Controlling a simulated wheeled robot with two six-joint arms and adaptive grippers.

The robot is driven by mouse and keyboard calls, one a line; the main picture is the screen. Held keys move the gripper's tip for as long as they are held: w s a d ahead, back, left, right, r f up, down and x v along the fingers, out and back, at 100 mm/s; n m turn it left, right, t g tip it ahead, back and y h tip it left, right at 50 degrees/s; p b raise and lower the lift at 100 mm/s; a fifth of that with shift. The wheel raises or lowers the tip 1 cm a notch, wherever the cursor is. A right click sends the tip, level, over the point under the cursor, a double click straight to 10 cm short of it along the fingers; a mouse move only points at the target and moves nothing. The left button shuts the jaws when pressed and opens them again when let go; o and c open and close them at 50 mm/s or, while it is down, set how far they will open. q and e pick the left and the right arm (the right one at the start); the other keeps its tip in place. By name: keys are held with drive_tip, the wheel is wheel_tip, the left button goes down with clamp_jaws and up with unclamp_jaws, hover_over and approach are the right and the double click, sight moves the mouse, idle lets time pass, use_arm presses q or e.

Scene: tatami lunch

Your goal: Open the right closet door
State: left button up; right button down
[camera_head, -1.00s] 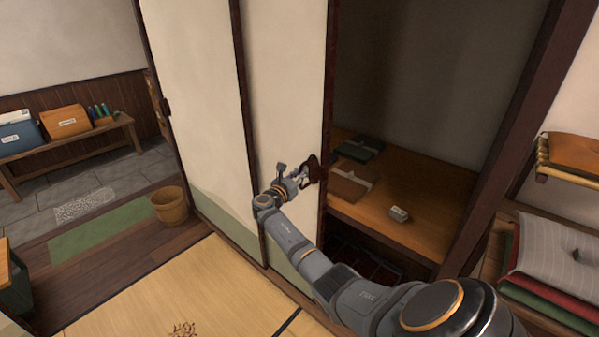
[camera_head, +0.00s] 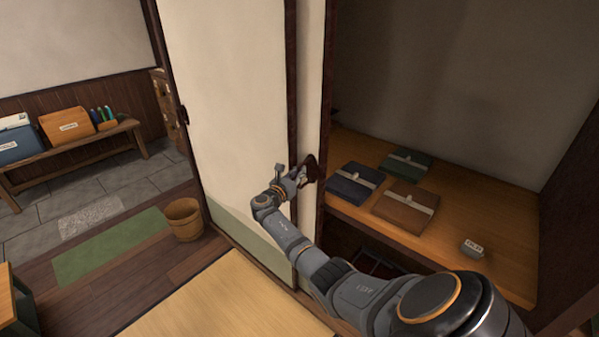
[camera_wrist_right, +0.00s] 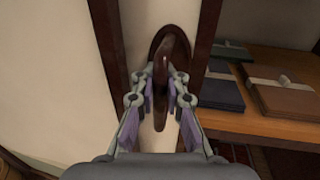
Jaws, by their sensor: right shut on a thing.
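The right closet door (camera_head: 312,75) is a cream panel with a dark frame. Most of it now overlaps the left closet door (camera_head: 235,110), so only a narrow strip shows in the head view. Its dark oval handle (camera_wrist_right: 168,45) sits near the door's edge in the right wrist view and also shows in the head view (camera_head: 312,168). My right gripper (camera_head: 300,177) is shut on the handle, with one finger on each side of it in the right wrist view (camera_wrist_right: 160,82). My left gripper is not in view.
The closet stands open on the right, its wooden shelf (camera_head: 490,225) holding several folded cloth bundles (camera_head: 407,205) and a small labelled block (camera_head: 472,248). A wooden bucket (camera_head: 184,218) stands left of the doors. A bench (camera_head: 75,152) with boxes is farther left.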

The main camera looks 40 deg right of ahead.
drive_tip(key=shift+w+a+f, duration=0.25)
drive_tip(key=shift+w+f, duration=0.05)
drive_tip(key=shift+f, duration=0.05)
drive_tip(key=c, duration=1.7)
unclamp_jaws()
drive_tip(key=o, duration=0.3)
drive_tip(key=shift+w+a+r, duration=0.1)
drive_tip(key=shift+a+r, duration=0.05)
drive_tip(key=shift+r, duration=0.15)
drive_tip(key=v, duration=1.2)
